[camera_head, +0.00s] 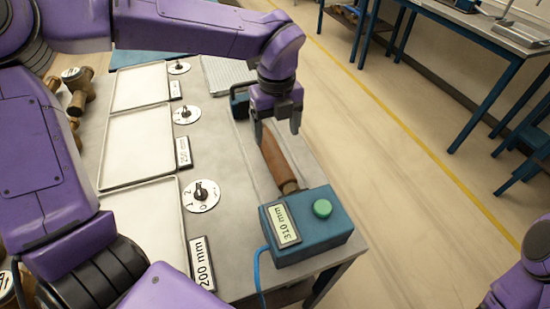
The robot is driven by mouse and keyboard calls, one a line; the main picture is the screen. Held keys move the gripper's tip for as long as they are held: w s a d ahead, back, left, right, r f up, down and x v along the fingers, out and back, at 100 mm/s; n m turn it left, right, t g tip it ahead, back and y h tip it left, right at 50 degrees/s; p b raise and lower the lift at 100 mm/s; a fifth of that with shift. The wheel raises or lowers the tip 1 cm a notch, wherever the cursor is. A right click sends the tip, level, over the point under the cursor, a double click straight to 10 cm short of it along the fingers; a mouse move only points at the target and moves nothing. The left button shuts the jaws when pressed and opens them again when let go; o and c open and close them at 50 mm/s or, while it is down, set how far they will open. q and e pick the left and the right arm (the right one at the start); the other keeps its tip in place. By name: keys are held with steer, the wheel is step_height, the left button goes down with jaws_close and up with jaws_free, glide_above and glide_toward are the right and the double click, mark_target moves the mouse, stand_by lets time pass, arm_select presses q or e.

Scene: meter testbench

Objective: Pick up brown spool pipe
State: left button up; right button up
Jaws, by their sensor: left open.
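The brown spool pipe (275,160) lies along the right side of the grey table. Its near end meets the blue testbench block (307,226) with the green button and the "310 mm" label. My left gripper (276,132) points down over the far part of the pipe, its two fingers apart. The fingers hide part of the pipe's far end, and I cannot tell whether they touch it. Only a purple part of my right arm (525,280) shows at the lower right; its gripper is out of view.
Several white trays (137,146) line the table's left half, beside round dials (202,196) and black-framed labels, one reading "200 mm" (201,262). Brass fittings (77,90) lie at the far left. A dark blue block (239,101) stands behind my gripper. Open floor lies right of the table.

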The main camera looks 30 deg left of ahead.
mark_target(275, 151)
arm_select(q)
steer(key=f, duration=0.4)
steer(key=s+f+p, duration=0.1)
steer(key=f, duration=0.1)
steer(key=shift+f, duration=0.4)
jaws_close()
steer(key=shift+w+r, duration=0.1)
